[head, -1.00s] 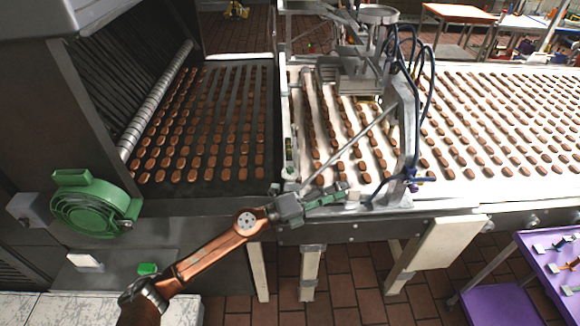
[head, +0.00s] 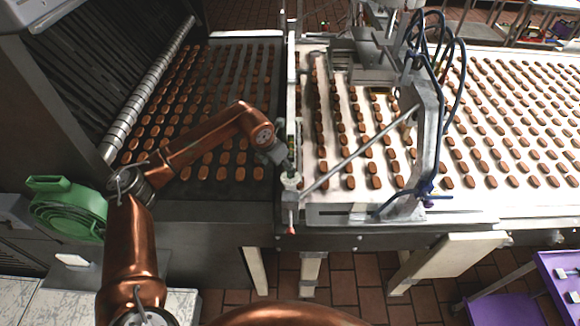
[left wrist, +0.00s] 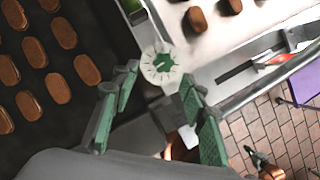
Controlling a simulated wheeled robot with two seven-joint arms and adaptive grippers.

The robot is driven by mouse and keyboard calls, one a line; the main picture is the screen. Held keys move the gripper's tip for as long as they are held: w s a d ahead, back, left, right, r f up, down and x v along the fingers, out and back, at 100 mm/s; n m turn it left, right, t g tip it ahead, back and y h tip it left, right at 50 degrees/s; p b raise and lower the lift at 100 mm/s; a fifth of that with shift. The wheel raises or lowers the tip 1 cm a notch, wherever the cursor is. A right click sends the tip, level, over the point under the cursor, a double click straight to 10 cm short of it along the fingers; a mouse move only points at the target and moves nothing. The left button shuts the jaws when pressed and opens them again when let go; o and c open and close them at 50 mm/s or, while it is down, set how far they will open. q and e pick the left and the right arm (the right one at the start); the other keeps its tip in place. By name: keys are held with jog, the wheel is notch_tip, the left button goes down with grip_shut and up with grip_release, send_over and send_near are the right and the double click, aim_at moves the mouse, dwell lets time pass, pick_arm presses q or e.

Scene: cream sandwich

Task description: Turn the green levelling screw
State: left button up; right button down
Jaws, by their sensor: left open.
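The green levelling screw (left wrist: 163,65) shows in the left wrist view as a green centre in a white, marked round dial. In the head view the pale dial (head: 291,180) sits on the narrow rail between the dark and white belts. My left gripper (head: 287,168) is above it, pointing down, its fingers mostly hidden by the wrist. In the left wrist view my left gripper (left wrist: 162,88) is open, with green-padded fingers either side of the dial's near edge. I cannot tell whether they touch it. Part of what seems my right gripper (left wrist: 257,158) shows small and low there.
Brown biscuits lie in rows on the dark belt (head: 222,95) and the white belt (head: 330,120). A metal frame with blue hoses (head: 432,130) stands right of the rail, and a slanting rod (head: 350,155) runs close by. A purple cart (head: 500,305) is at lower right.

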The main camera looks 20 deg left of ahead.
pick_arm(q)
jog(key=shift+s+d+f, duration=0.35)
jog(key=shift+d+f, duration=0.15)
jog(key=shift+f, duration=0.2)
jog(key=w+f, duration=0.3)
jog(key=shift+w+d+f, duration=0.15)
jog(key=shift+d+f, duration=0.1)
jog(key=shift+f, duration=0.05)
jog(key=shift+a, duration=0.1)
jog(key=shift+s+r, duration=0.1)
jog(key=shift+s, duration=0.15)
jog(key=shift+s+r, duration=0.2)
jog(key=shift+s, duration=0.1)
jog(key=c, duration=0.3)
jog(key=shift+w+f, duration=0.2)
jog(key=shift+w, duration=0.05)
jog(key=shift+c, duration=0.7)
jog(key=shift+s+r, duration=0.1)
jog(key=c, duration=0.6)
jog(key=shift+a+m+b, duration=0.1)
jog(key=shift+m+b, duration=0.6)
jog(key=shift+b, duration=0.05)
grip_shut()
jog(key=shift+r+h, duration=0.1)
jog(key=shift+h, duration=0.2)
pick_arm(e)
jog(key=shift+s+f, duration=0.25)
jog(key=shift+f, duration=0.55)
